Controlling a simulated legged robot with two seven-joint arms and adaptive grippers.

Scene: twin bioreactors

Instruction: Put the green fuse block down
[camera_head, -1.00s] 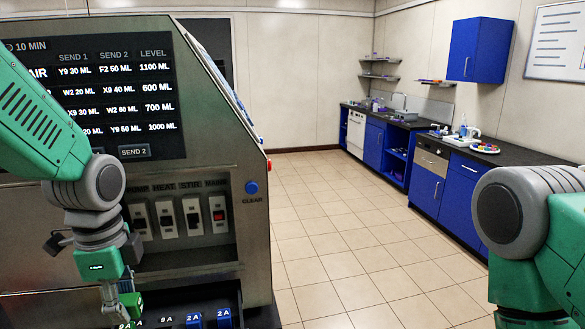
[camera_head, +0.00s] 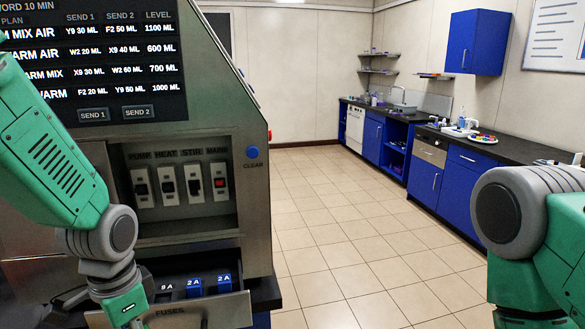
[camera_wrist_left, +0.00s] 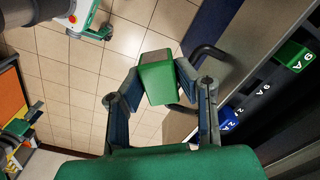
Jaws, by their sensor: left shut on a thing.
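The green fuse block (camera_wrist_left: 158,82) is between the two fingers of my left gripper (camera_wrist_left: 160,72) in the left wrist view. The gripper is shut on it and holds it over the tiled floor, beside the handle of the open fuse drawer (camera_head: 228,312). In the head view the left wrist is at the bottom left, in front of the drawer, and the fingers and block are cut off below. The drawer holds blue 2 A fuses (camera_head: 224,284) and another green 9 A fuse (camera_wrist_left: 293,58). A white 9 A label (camera_wrist_left: 262,90) shows between them. My right gripper is out of view.
The reactor panel (camera_head: 252,205) with switches and a screen rises behind the drawer. The dark drawer handle (camera_wrist_left: 207,52) juts out close to the held block. Tiled floor (camera_head: 335,240) is free to the right. Blue cabinets (camera_head: 470,195) with a counter stand along the right wall.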

